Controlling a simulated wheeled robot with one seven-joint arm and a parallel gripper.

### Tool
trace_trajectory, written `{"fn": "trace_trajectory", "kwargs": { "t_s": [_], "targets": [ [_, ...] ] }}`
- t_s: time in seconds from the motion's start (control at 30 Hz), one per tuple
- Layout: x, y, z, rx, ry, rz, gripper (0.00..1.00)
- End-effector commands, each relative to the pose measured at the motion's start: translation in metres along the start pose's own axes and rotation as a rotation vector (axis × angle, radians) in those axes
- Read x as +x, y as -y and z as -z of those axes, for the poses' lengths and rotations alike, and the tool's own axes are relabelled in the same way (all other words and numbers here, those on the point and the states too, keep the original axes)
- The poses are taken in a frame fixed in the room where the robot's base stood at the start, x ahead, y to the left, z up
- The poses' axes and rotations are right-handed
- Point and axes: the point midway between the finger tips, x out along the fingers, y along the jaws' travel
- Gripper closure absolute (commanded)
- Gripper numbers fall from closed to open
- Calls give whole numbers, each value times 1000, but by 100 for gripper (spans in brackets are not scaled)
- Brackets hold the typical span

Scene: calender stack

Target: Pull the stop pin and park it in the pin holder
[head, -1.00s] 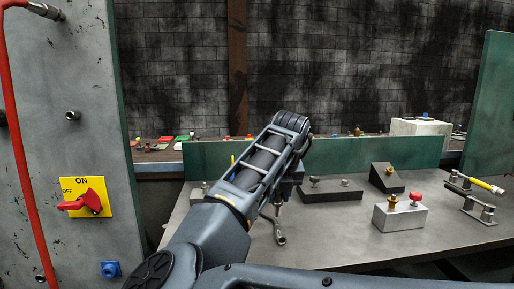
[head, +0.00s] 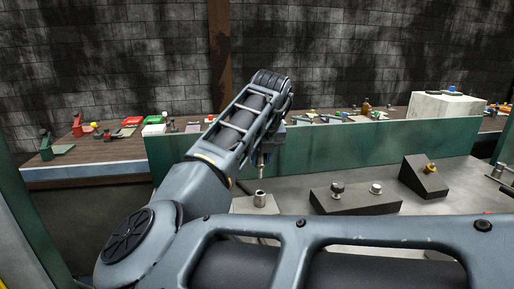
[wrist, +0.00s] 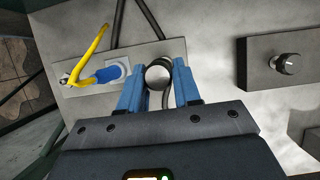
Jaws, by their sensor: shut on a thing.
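My gripper (wrist: 158,88) has its two blue fingers shut around the round pale-ended head of the stop pin (wrist: 158,73). In the head view my gripper (head: 268,146) points down, with the thin shank of the pin (head: 262,166) below it. A short metal socket (head: 260,200), apparently the pin holder, stands on a light grey block (head: 243,206) just beneath the pin tip. A small gap seems to separate tip and socket. In the wrist view the socket is hidden behind the pin head, and the block's plate (wrist: 148,55) shows around it.
A dark block (head: 355,203) with two knobs stands to the right, and a wedge block (head: 424,180) beyond it. A green panel (head: 340,150) rises behind. In the wrist view a yellow bent bar (wrist: 87,57) and a blue part (wrist: 109,74) lie left of the fingers.

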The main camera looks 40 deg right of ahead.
Motion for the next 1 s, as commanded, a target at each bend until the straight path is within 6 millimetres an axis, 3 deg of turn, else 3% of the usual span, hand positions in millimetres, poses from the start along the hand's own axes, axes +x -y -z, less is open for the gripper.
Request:
{"fn": "trace_trajectory", "kwargs": {
  "t_s": [0.53, 1.0],
  "targets": [
    [-4, 0, -1, -1, -1, 1, 100],
    [30, 0, 14, -1, -1, 1, 100]
  ]
}}
